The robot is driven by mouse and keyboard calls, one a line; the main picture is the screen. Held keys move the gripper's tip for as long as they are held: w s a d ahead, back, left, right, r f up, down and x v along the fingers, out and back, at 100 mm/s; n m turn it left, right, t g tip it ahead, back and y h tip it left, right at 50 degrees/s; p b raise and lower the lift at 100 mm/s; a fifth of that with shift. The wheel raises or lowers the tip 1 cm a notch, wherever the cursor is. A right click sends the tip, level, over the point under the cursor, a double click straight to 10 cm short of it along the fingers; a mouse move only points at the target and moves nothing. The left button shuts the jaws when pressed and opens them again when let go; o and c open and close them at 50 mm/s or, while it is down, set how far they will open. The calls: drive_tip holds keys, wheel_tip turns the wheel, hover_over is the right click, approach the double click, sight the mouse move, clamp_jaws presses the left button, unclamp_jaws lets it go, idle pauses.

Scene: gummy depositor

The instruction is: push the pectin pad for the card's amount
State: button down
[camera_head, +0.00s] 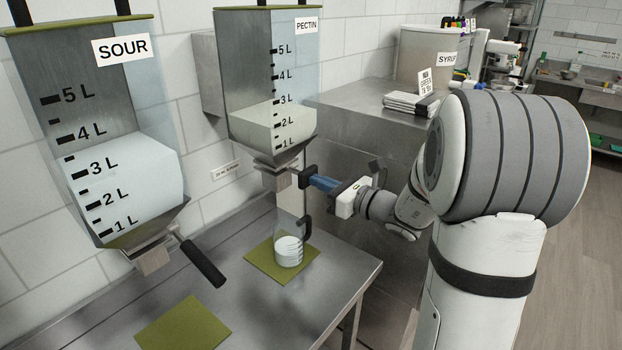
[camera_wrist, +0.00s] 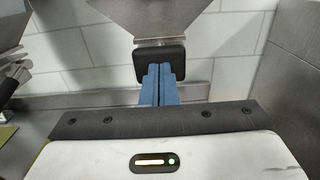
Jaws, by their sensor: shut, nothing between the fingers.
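The pectin dispenser (camera_head: 268,112) hangs on the wall, its pale contents a little above the 2 L mark. Its black pad (camera_head: 307,177) sticks out at the outlet below; it also shows in the wrist view (camera_wrist: 143,64). My gripper (camera_head: 313,181) is shut and empty, its blue fingers (camera_wrist: 160,76) together in front of the pad's face. The fingertips seem to touch the pad; I cannot tell whether it is pressed in. A clear jug (camera_head: 289,249) with white contents stands under the outlet on a green mat (camera_head: 257,264). A card (camera_head: 427,82) stands at the back; its print is too small to read.
The sour dispenser (camera_head: 120,180) hangs at the left with a dark lever handle (camera_head: 203,264), above an empty green mat (camera_head: 183,325). A small label (camera_head: 226,171) is on the wall. Folded cloths (camera_head: 410,103) and a syrup tub (camera_head: 428,55) stand on the counter behind my arm.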

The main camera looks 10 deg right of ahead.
drive_tip(key=b+v, duration=0.2)
drive_tip(key=v, duration=1)
drive_tip(key=s+a+f+n+g+h, duration=0.1)
drive_tip(key=s+a+f+n+g, duration=0.2)
drive_tip(key=s+a+n+g, duration=0.25)
drive_tip(key=s+a+f+n+g, duration=0.3)
drive_tip(key=s+a+n+g, duration=0.2)
drive_tip(key=a+n, duration=0.2)
drive_tip(key=s+d+f+n+h, duration=0.1)
drive_tip(key=s+d+n+h, duration=0.1)
drive_tip(key=n+h, duration=0.3)
drive_tip(key=s+d+f+n+h, duration=0.1)
drive_tip(key=s+n+h, duration=0.4)
drive_tip(key=n, duration=0.5)
drive_tip(key=shift+s+d+n, duration=0.35)
